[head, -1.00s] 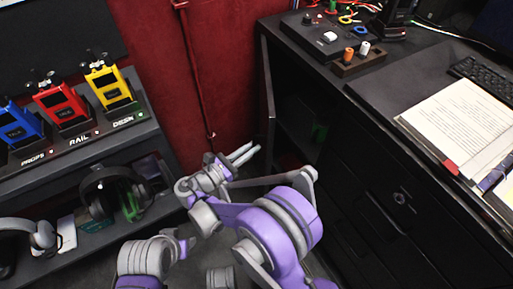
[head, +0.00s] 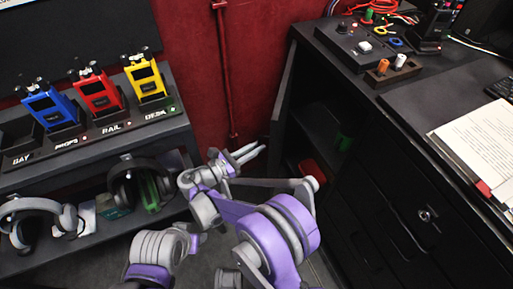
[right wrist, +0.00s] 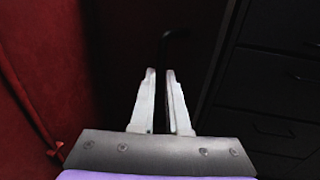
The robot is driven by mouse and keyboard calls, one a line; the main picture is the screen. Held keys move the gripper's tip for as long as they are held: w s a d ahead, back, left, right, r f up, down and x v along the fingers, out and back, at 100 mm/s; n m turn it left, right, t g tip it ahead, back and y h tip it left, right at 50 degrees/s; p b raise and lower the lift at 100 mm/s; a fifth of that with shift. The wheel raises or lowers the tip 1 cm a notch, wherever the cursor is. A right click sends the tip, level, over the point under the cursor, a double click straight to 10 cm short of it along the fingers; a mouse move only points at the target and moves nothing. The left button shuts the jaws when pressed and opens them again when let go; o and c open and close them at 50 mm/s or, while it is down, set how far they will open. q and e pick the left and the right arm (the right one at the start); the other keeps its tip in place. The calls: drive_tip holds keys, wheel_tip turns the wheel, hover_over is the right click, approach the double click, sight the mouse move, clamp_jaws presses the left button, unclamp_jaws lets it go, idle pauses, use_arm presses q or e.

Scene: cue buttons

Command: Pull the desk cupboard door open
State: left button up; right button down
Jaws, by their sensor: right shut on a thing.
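The desk cupboard (head: 318,112) is under the back left part of the black desk. Its dark door (head: 284,98) stands open at the cupboard's left side, and the shelf space shows, with a green thing (head: 343,141) and a red thing (head: 313,171) inside. My right gripper (head: 262,150) is low beside the door; its two fingers also show in the right wrist view (right wrist: 160,72), nearly together. It is shut on the door, but the dark surface hides which part is held. My left gripper is not in view.
Drawers with a lock (head: 424,215) are right of the cupboard. A shelf unit on the left holds blue, red and yellow devices (head: 148,80) and headphones (head: 140,180). A red wall with a pipe (head: 226,80) is behind. A narrow floor gap lies between shelf unit and desk.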

drive_tip(key=shift+w+d+r, duration=0.1)
drive_tip(key=shift+w, duration=0.05)
drive_tip(key=c, duration=0.9)
unclamp_jaws()
